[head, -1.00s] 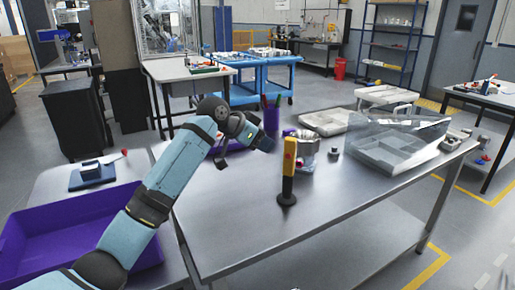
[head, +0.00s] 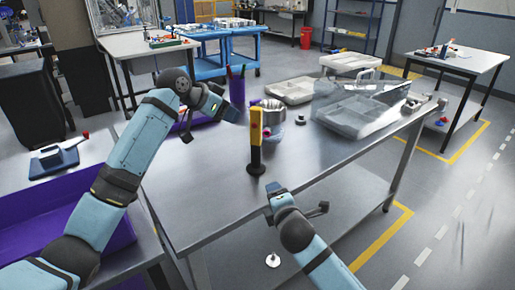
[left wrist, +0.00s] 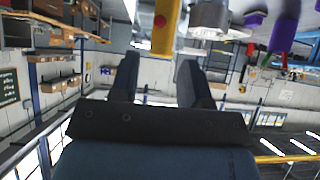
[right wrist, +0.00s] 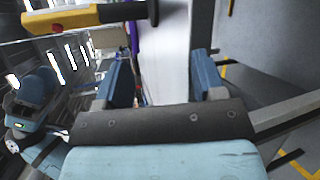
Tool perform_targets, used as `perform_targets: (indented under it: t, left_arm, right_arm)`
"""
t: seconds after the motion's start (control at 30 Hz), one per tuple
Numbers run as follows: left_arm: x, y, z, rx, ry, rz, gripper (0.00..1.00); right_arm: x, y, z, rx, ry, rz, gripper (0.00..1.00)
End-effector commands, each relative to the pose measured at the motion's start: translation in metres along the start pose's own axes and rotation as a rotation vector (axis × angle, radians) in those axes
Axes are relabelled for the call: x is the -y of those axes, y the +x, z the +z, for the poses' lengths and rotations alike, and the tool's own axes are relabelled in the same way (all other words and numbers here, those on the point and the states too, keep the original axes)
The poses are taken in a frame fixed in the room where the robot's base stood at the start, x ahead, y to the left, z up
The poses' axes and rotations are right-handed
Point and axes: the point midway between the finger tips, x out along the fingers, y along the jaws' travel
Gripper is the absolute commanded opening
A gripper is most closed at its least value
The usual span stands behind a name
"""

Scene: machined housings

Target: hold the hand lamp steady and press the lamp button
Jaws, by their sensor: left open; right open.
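The hand lamp (head: 256,138) stands upright on the metal table, with a yellow upper body, a black lower part and a round black base. Its red button (left wrist: 160,20) shows on the yellow body in the left wrist view. My left gripper (head: 230,112) is open and empty, left of the lamp and apart from it; its fingers frame the lamp's line in the left wrist view (left wrist: 158,72). My right gripper (head: 276,190) is open and empty, in front of the lamp near the table's front edge. The lamp also shows at the upper left of the right wrist view (right wrist: 62,20).
A purple pen cup (head: 237,88) stands behind. The table's right front is clear.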

Motion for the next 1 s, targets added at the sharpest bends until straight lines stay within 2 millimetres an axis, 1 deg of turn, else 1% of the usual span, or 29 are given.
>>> perform_targets:
  t: [0.03,0.1,0.17,0.2,0.3,0.4,0.5,0.6,0.77,0.87,1.0]
  left_arm:
    - [0.0,0.0,0.0,0.0,0.0,0.0,0.43]
    - [0.0,0.0,0.0,0.0,0.0,0.0,0.43]
    - [0.0,0.0,0.0,0.0,0.0,0.0,0.43]
    - [0.0,0.0,0.0,0.0,0.0,0.0,0.43]
    - [0.0,0.0,0.0,0.0,0.0,0.0,0.43]
    - [0.0,0.0,0.0,0.0,0.0,0.0,0.43]
    - [0.0,0.0,0.0,0.0,0.0,0.0,0.43]
    - [0.0,0.0,0.0,0.0,0.0,0.0,0.43]
    - [0.0,0.0,0.0,0.0,0.0,0.0,0.43]
    - [0.0,0.0,0.0,0.0,0.0,0.0,0.43]
    - [0.0,0.0,0.0,0.0,0.0,0.0,0.43]
  right_arm:
    - [-0.024,0.011,0.004,0.022,-0.101,0.025,0.63]
    - [-0.05,0.023,0.005,0.053,-0.257,0.048,0.63]
    - [-0.068,0.034,0.004,0.081,-0.401,0.061,0.63]
    - [-0.077,0.041,0.001,0.1,-0.502,0.067,0.63]
    - [-0.093,0.057,-0.005,0.153,-0.756,0.072,0.63]
    - [-0.105,0.071,-0.006,0.212,-0.976,0.071,0.63]
    - [-0.114,0.08,-0.004,0.266,-1.141,0.066,0.63]
    - [-0.12,0.086,-0.001,0.306,-1.251,0.061,0.63]
    - [-0.119,0.091,0.001,0.331,-1.319,0.055,0.63]
    - [-0.108,0.094,-0.001,0.331,-1.321,0.053,0.63]
    - [-0.085,0.101,-0.007,0.328,-1.321,0.053,0.63]
